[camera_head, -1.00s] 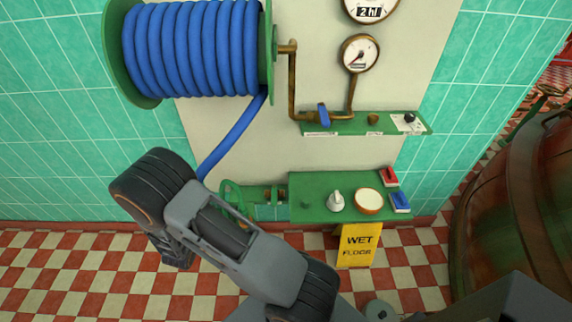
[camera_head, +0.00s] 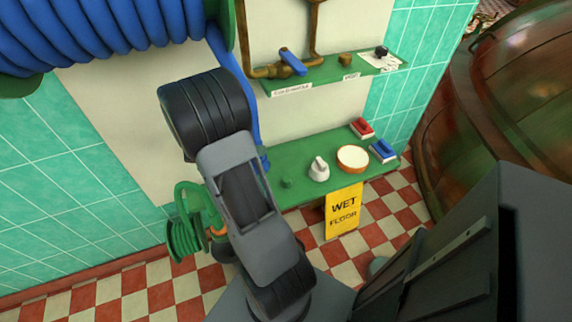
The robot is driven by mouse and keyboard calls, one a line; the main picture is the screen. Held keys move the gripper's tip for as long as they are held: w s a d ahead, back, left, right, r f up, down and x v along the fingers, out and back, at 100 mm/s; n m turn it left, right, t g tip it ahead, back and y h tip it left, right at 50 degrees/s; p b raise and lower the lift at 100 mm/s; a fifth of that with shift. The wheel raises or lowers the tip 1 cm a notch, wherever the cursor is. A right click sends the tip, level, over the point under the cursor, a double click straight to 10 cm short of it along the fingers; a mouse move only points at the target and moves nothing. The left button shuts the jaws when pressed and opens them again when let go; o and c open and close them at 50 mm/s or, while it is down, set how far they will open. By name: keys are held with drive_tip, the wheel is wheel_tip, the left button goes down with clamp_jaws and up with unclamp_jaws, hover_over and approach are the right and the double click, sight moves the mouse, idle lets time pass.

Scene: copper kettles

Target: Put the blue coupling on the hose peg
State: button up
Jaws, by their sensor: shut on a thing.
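My gripper is not in view; the raised black joint and grey link of my arm cover the area left of the lower shelf. The blue hose (camera_head: 232,68) runs down from the large reel and passes behind my arm, with a bit showing beside the link. I cannot make out the blue coupling. A short brass stub (camera_head: 345,60) stands on the upper green shelf (camera_head: 328,72). I cannot tell which of these is the hose peg.
A blue-handled brass valve (camera_head: 292,63) sits on the upper shelf. A yellow wet-floor sign (camera_head: 343,212) stands below. A large copper vessel (camera_head: 490,120) is at right.

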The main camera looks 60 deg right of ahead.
drive_tip(key=s+d+f+m+g+y+b, duration=0.1)
drive_tip(key=s+f+b, duration=0.1)
drive_tip(key=s+b, duration=0.1)
drive_tip(key=s+d+f+m+g+y+b, duration=0.1)
drive_tip(key=s+f+b, duration=0.1)
drive_tip(key=s+b, duration=0.1)
drive_tip(key=s+d+f+m+g+y+b, duration=0.1)
drive_tip(key=s+d+f+m+b, duration=0.1)
drive_tip(key=s+b, duration=0.1)
drive_tip(key=shift+g, duration=0.4)
drive_tip(key=shift+f, duration=0.65)
drive_tip(key=shift+w+a+f, duration=0.1)
drive_tip(key=shift+f, duration=0.15)
drive_tip(key=shift+f, duration=0.4)
drive_tip(key=o, duration=0.9)
drive_tip(key=shift+o, duration=0.2)
